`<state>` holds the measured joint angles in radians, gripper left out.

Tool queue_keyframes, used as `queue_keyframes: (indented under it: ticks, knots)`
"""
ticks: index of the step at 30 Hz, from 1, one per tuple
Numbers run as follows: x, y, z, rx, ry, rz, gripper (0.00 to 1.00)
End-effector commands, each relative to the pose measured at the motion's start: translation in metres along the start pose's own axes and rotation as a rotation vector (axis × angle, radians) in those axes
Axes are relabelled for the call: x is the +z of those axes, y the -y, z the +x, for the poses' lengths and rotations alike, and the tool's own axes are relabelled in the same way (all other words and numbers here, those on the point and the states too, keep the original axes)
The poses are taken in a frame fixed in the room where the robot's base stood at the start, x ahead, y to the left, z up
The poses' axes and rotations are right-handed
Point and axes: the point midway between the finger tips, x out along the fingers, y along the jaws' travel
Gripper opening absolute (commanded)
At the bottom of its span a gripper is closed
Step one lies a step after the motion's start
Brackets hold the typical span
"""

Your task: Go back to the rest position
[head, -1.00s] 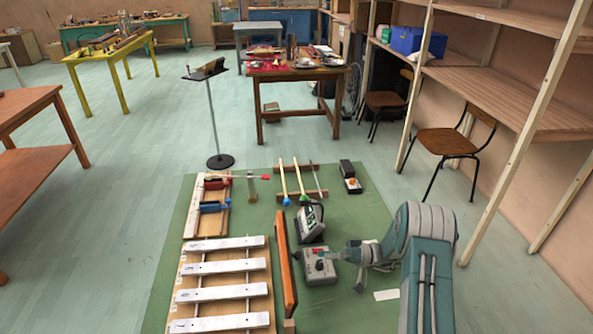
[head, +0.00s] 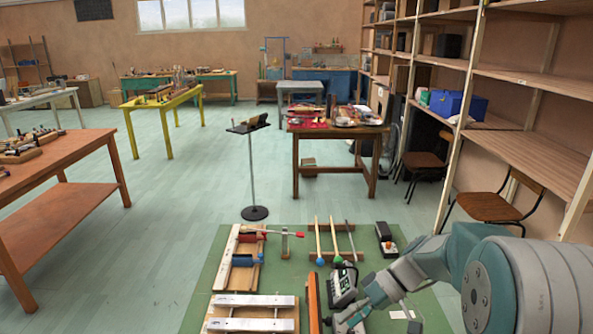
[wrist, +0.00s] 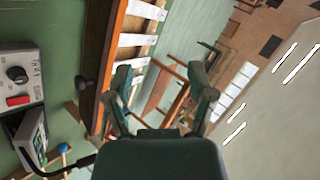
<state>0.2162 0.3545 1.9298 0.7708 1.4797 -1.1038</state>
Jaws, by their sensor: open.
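My gripper (head: 350,318) is low at the bottom edge of the head view, over the green mat (head: 205,300), with my arm reaching in from the right. In the wrist view my gripper (wrist: 162,78) has its two fingers spread wide with nothing between them. A grey box (wrist: 20,75) with a black knob and a red switch is at the left of the wrist view, apart from the fingers. In the head view that box is mostly hidden by my gripper or cut off.
On the mat are a dark device with a display (head: 342,285), an orange board (head: 314,305), white metal bars (head: 253,301), mallets (head: 334,240) and a wooden clamp board (head: 240,258). A stand (head: 252,170), wooden table (head: 335,134) and shelves (head: 540,150) lie beyond.

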Motion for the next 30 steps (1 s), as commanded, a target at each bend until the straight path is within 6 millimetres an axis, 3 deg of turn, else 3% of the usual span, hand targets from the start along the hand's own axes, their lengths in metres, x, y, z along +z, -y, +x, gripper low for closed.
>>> queue_keyframes:
  ticks: [3, 12, 30]
  knots:
    - [0.014, 0.022, -0.004, 0.117, 0.027, 0.042, 0.71]
    - [0.053, 0.061, -0.014, 0.412, 0.025, 0.151, 0.71]
    - [0.131, 0.108, -0.04, 0.929, -0.289, 0.266, 0.71]
